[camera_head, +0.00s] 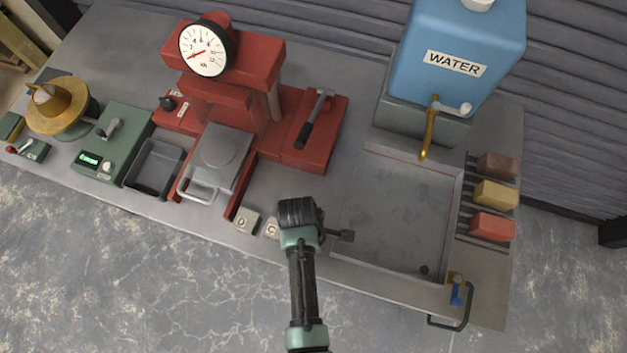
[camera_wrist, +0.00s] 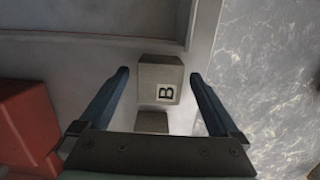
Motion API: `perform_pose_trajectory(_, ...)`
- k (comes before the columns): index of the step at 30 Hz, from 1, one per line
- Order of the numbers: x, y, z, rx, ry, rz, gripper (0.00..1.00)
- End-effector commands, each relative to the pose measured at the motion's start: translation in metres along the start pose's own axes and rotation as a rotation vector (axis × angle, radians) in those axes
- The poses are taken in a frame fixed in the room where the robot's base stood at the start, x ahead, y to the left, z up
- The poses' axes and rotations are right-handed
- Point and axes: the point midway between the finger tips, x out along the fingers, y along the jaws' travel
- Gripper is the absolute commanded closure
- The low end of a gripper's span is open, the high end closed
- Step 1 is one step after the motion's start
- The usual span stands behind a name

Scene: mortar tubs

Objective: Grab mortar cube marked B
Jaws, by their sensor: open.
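The mortar cube marked B (camera_wrist: 160,80) is a small grey block with a black B on a pale label. In the wrist view it sits on the bench between the tips of my gripper (camera_wrist: 160,76). The jaws are open, with a visible gap on both sides of the cube. In the head view my gripper (camera_head: 328,232) is over the front part of the bench, and I cannot make out cube B there. A second grey cube (camera_wrist: 152,122) shows behind B in the wrist view, partly hidden by the gripper body.
Two other marked cubes (camera_head: 243,220) stand left of my arm in the head view. The red press (camera_head: 225,95) is further left and back. A shallow sink (camera_head: 400,215) lies to the right, below the blue water tank (camera_head: 455,50). The bench's front edge is close by.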

Motion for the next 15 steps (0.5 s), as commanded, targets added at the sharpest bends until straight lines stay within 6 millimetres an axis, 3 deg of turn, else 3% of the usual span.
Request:
perform_pose_trajectory(5,0.0,0.0002,0.0001,0.0,0.0,0.001,0.02)
perform_pose_trajectory(15,-0.0002,0.0001,0.0,0.0,0.0,0.0,0.63)
